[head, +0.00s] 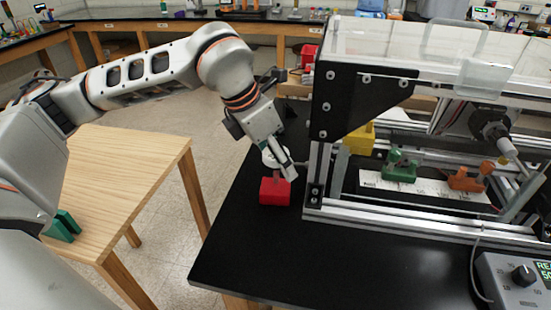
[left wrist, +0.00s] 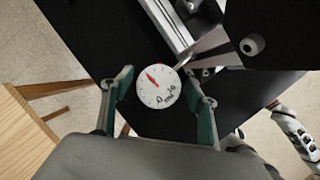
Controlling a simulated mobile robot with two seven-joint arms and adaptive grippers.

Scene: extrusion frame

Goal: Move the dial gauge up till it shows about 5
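The dial gauge (left wrist: 158,87) has a round white face with a red needle and small black numbers. Its needle points to the upper left of the face in the left wrist view; the figure there is too small to read. In the head view the gauge (head: 271,157) shows as a pale disc at the frame's left end, partly hidden by my left gripper (head: 284,166). In the left wrist view the fingers of this gripper (left wrist: 159,84) stand on either side of the gauge, open, with small gaps visible. My right gripper is not recognisable in either view.
A red block (head: 276,191) sits on the black table (head: 270,260) below the gauge. The extrusion frame (head: 312,180) rises to the right, with yellow, green and orange pieces (head: 468,180) inside. A grey control box (head: 515,280) stands front right. A wooden table (head: 140,165) is at left.

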